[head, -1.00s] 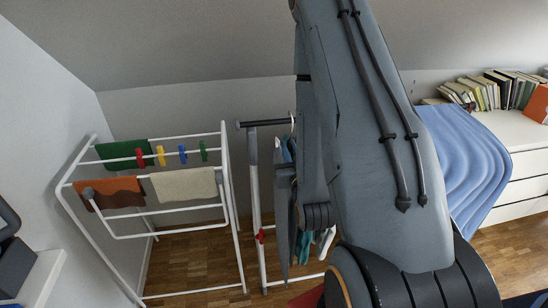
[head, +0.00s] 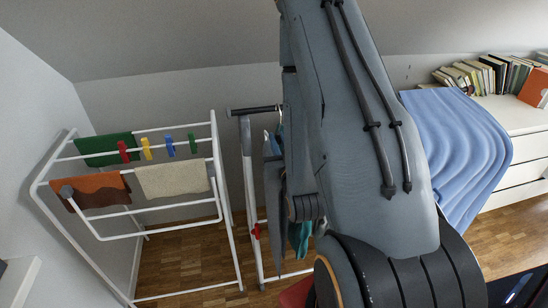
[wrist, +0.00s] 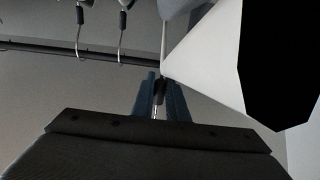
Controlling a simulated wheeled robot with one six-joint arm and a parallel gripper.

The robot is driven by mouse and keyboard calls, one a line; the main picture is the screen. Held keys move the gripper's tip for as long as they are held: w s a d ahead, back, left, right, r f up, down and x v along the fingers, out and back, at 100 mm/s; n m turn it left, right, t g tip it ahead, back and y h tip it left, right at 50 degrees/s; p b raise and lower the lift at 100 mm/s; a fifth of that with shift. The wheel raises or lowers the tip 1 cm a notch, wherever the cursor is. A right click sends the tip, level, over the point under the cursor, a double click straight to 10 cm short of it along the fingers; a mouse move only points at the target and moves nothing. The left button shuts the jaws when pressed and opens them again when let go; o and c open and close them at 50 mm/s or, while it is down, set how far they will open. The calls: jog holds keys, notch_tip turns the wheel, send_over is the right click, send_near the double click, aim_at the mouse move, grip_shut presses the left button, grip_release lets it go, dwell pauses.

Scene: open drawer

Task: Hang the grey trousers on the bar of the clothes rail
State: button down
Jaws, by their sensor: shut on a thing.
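The clothes rail has a dark bar (head: 250,110) and a white post (head: 250,190); my arm hides the bar's right part in the head view. In the wrist view the bar (wrist: 40,48) crosses the upper left, with hanger hooks over it. My gripper (wrist: 160,95) is shut on a thin upright piece with a black sleeve (wrist: 160,86), apparently a hanger's neck. The head view hides my gripper behind my arm. A narrow grey cloth (head: 273,200), probably the grey trousers, hangs beside my arm; its upper end and support cannot be made out.
Teal clothing (head: 300,238) shows below my arm. A white drying rack (head: 225,190) with cloths and coloured pegs stands left of the rail. A white dresser (head: 520,130) with a blue cloth (head: 460,150) and books is at right. Wooden floor shows between.

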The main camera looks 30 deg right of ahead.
jog(key=f+b, duration=0.1)
jog(key=w+f+b, duration=0.1)
jog(key=f+b, duration=0.2)
jog(key=f, duration=0.1)
jog(key=shift+w+f+b, duration=0.2)
jog(key=shift+w+b, duration=0.15)
jog(key=shift+b, duration=0.05)
jog(key=f+b+x, duration=0.2)
jog(key=b+x, duration=0.2)
jog(key=x, duration=1.1)
jog(key=shift+w+d+f+b, duration=0.2)
jog(key=shift+w+f+b, duration=0.1)
jog(key=shift+w+b, duration=0.1)
dwell(0.8)
jog(key=c, duration=1.7)
grip_release()
jog(key=shift+o, duration=0.2)
jog(key=shift+s+f, duration=0.1)
